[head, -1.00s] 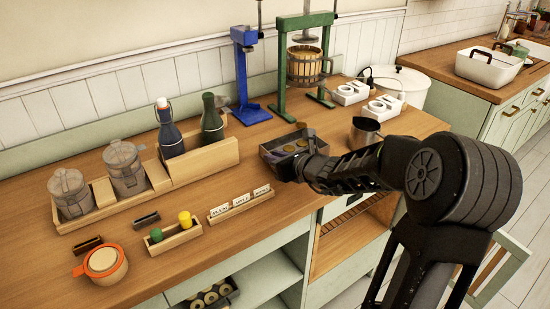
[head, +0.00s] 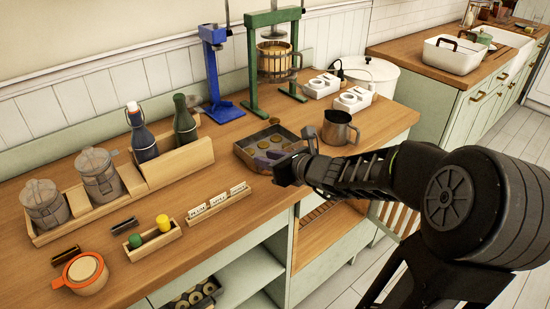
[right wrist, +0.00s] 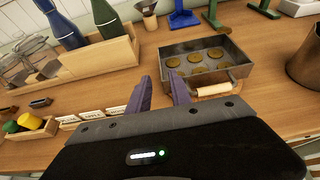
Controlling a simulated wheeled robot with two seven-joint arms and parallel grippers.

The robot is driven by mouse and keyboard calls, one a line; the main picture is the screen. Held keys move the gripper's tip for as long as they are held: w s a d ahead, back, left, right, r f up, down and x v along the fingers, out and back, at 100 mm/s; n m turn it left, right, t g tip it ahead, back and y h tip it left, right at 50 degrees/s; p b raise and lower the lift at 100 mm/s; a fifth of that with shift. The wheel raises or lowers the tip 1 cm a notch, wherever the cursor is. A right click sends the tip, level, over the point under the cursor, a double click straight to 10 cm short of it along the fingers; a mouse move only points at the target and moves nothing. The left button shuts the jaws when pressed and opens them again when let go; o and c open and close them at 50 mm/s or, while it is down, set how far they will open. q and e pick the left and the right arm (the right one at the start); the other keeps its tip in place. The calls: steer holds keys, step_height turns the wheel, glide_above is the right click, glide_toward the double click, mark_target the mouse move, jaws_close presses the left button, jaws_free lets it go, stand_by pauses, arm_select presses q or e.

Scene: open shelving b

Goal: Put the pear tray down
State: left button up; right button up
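The pear tray (head: 243,147), a dark metal tray with several round pale slices in it, sits level on the wooden counter, left of the metal jug. In the right wrist view the tray (right wrist: 163,68) shows a pale wooden handle (right wrist: 213,90) on its near side. My right gripper (head: 268,160) is at the tray's near side in the head view. In the right wrist view its two purple fingers (right wrist: 160,92) stand apart with nothing between them, left of the handle. My left gripper is not in view.
A metal jug (head: 339,128) stands close to the tray's right. A green press (head: 249,70) and a blue stand (head: 213,75) are behind it. A label rack (head: 219,204) and a wooden bottle crate (head: 182,166) are to the left.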

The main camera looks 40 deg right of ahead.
steer(key=shift+v, duration=1.5)
